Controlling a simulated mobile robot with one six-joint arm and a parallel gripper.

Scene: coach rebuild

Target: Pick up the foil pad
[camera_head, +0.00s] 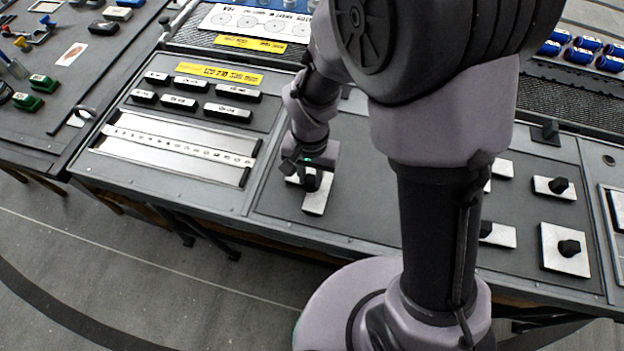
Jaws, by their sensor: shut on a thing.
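Several silver foil pads with black knobs lie on the dark bench panel. My gripper (310,178) points down at the middle of the bench, over a silver foil pad (317,204), and is shut on it, apparently by its black knob. My fingers and wrist cover much of this pad, so its full outline is hidden. I cannot tell whether it touches the panel or is slightly raised. Another foil pad, a large square one (552,262), lies at the right. A smaller rectangular pad (545,186) lies behind it.
My arm hides part of the panel and partly covers more pads, such as one pad (503,236). Left are a numbered metal strip (165,150), several black labelled blocks (228,113) and a yellow label (220,74). The panel's front left is clear.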

